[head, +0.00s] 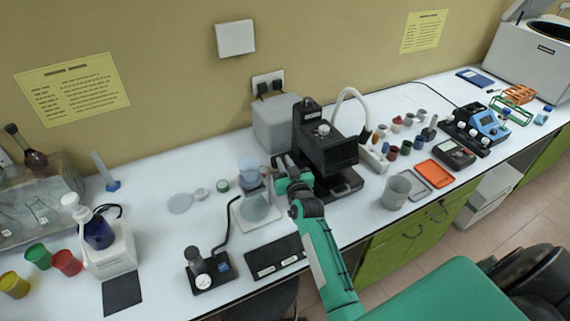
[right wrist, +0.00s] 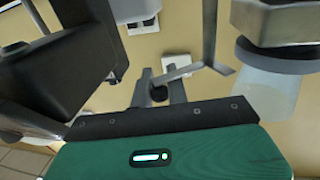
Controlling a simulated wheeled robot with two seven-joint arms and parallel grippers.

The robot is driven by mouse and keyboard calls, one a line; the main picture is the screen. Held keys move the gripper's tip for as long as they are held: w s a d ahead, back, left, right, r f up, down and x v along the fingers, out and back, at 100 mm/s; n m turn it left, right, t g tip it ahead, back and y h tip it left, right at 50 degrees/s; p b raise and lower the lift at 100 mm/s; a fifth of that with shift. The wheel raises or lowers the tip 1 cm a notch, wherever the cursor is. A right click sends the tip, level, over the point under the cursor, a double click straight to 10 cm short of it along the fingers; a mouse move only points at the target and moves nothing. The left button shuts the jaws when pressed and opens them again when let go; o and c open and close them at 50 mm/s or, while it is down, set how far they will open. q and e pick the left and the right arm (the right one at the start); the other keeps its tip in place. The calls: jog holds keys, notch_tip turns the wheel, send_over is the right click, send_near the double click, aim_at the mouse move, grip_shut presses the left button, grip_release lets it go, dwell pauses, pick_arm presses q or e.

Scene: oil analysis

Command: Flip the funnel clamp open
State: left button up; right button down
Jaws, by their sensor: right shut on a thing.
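The filtration stand (head: 240,222) sits on the white bench, with a clear funnel (head: 249,168) above a rounded flask (head: 256,208). My right gripper (head: 281,171) is at the right side of the funnel, between it and the black instrument. In the right wrist view, my right gripper's fingers (right wrist: 163,82) are close together at the end of a thin bent grey metal piece, the funnel clamp (right wrist: 209,50). The grey metal collar (right wrist: 275,22) and the translucent funnel wall (right wrist: 265,92) are right of it. The exact contact is small and partly hidden. My left gripper is not in view.
The black instrument (head: 328,150) stands close to the right of my gripper. A grey box (head: 276,122) is behind. A small gauge device (head: 200,270) and a dark tray (head: 275,257) are in front. A grey cup (head: 396,191) is to the right. Bench left of the stand is fairly clear.

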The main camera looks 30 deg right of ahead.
jog(key=shift+w+d+n+y+b, duration=0.1)
jog(key=shift+w+n+y+b, duration=0.2)
jog(key=shift+n+y+b, duration=0.55)
jog(key=shift+w+n+y+b, duration=0.3)
jog(key=shift+y+b, duration=0.35)
jog(key=shift+y, duration=0.4)
jog(key=shift+r, duration=0.1)
jog(key=c, duration=1.4)
grip_release()
jog(key=shift+s, duration=0.15)
jog(key=s+b, duration=0.4)
jog(key=s, duration=0.9)
jog(key=shift+s+d, duration=0.3)
jog(key=shift+d, duration=0.15)
jog(key=shift+a, duration=0.1)
